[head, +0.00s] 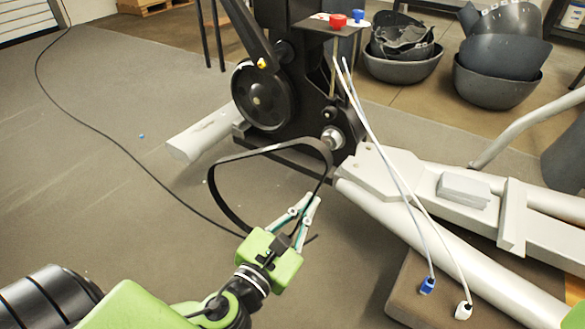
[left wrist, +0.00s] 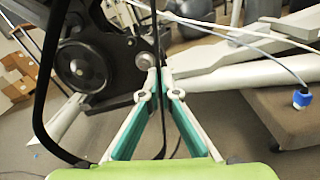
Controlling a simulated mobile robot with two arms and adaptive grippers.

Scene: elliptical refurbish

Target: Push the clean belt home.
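The belt (head: 212,180) is a thin black loop in the air in front of the elliptical's drive. My left gripper (head: 310,202) is shut on the right side of the loop; in the left wrist view the fingertips (left wrist: 160,80) meet on the black strip. The loop's upper part passes close to the small silver hub (head: 332,138); I cannot tell whether it touches. The large black pulley (head: 259,97) sits up and left of the hub, with no belt seen around it. It also shows in the left wrist view (left wrist: 82,66). My right gripper is not in view.
Two cables with a blue plug (head: 427,286) and a white plug (head: 463,311) hang over the pale frame (head: 440,240). A small shelf (head: 318,25) holds red and blue caps. Grey shells (head: 500,70) stack behind. Floor at left is mostly clear, crossed by a cord.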

